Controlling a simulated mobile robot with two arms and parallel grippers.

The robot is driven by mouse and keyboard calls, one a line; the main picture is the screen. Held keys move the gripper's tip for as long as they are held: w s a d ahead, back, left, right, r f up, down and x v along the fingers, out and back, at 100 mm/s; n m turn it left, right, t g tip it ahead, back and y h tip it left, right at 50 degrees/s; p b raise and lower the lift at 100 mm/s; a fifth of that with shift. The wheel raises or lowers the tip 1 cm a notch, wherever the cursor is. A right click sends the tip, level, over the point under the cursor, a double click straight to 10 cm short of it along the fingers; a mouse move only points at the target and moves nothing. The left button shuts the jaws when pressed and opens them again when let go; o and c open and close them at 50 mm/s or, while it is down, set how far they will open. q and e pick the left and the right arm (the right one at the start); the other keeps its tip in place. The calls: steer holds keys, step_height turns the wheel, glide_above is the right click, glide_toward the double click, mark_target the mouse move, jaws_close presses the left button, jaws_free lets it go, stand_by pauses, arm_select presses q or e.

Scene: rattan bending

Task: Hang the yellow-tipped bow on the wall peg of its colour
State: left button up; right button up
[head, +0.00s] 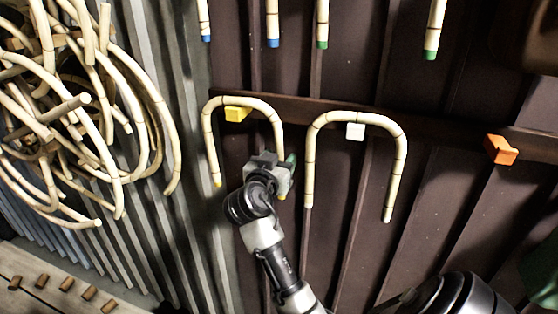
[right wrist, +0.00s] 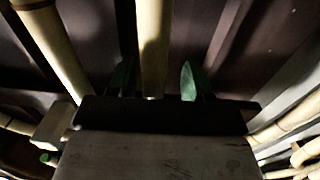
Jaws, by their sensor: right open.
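The yellow-tipped bow (head: 208,130) hangs upside-down-U fashion with its arch over the yellow peg (head: 236,114) on the dark wall. Its left tip shows yellow, and a bit of yellow shows below my gripper at the right leg. My right gripper (head: 284,161) is at the lower part of that right leg and hides some of it. In the right wrist view, the open green fingers of my right gripper (right wrist: 157,82) stand on either side of a rattan leg (right wrist: 153,45), with gaps visible. My left gripper is not in view.
A pale-tipped bow (head: 402,150) hangs over the white peg (head: 355,131) just to the right. The orange peg (head: 502,150) is bare. Blue- and green-tipped rods hang above. A tangled rattan heap (head: 110,165) is at left, above a pegged wooden board (head: 60,297).

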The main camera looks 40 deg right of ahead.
steer(key=shift+s+a+f+b, duration=0.2)
steer(key=shift+a+b, duration=0.1)
steer(key=shift+a, duration=0.2)
steer(key=b+v, duration=0.3)
steer(key=v, duration=0.6)
steer(key=shift+s+a+r, duration=0.25)
steer(key=shift+a, duration=0.1)
